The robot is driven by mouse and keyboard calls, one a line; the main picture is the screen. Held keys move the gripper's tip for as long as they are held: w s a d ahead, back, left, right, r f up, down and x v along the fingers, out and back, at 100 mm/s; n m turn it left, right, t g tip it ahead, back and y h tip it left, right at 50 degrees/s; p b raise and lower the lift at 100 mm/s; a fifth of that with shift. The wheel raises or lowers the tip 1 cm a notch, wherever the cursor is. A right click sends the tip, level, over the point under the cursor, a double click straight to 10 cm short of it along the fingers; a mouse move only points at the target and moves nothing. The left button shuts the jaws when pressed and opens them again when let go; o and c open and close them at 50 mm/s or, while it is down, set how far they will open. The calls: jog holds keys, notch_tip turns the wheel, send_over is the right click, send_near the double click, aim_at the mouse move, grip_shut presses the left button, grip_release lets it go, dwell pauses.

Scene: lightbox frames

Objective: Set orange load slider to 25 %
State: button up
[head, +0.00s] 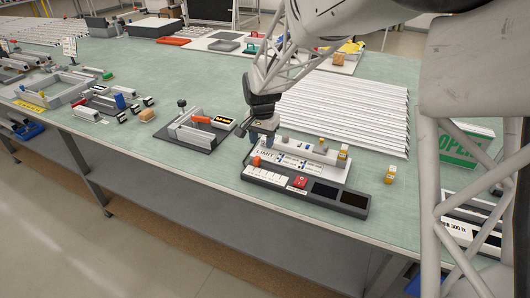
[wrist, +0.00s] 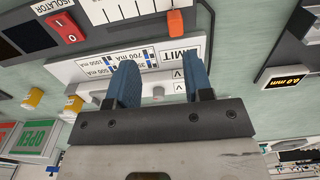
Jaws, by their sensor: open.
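The orange load slider knob (head: 256,161) stands at the left end of a white scale with tick marks, on the dark-framed control panel (head: 330,207). In the wrist view the orange knob (wrist: 175,22) is at the top, at the right end of its scale (wrist: 125,10). My gripper (head: 262,138) is just behind the knob, over the limit plate. In the wrist view my gripper (wrist: 162,75) shows two blue fingers, apart with nothing between them. The knob lies beyond the fingertips and appears untouched. The scale's numbers are too small to read.
A white limit plate (wrist: 85,70) with printed mA values and small posts stands behind the panel. A red isolator switch (head: 300,181) and dark displays sit right of the scale. Yellow-orange bottles (head: 390,174) stand nearby. A clamp fixture (head: 185,132) is left, with bare bench between.

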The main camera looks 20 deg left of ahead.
aim_at(256, 158)
jog(key=shift+a+f, duration=0.3)
jog(key=shift+a, duration=0.25)
jog(key=shift+a+f, duration=0.25)
jog(key=shift+a, duration=0.3)
jog(key=shift+f, duration=0.15)
jog(key=shift+f, duration=3.75)
grip_shut()
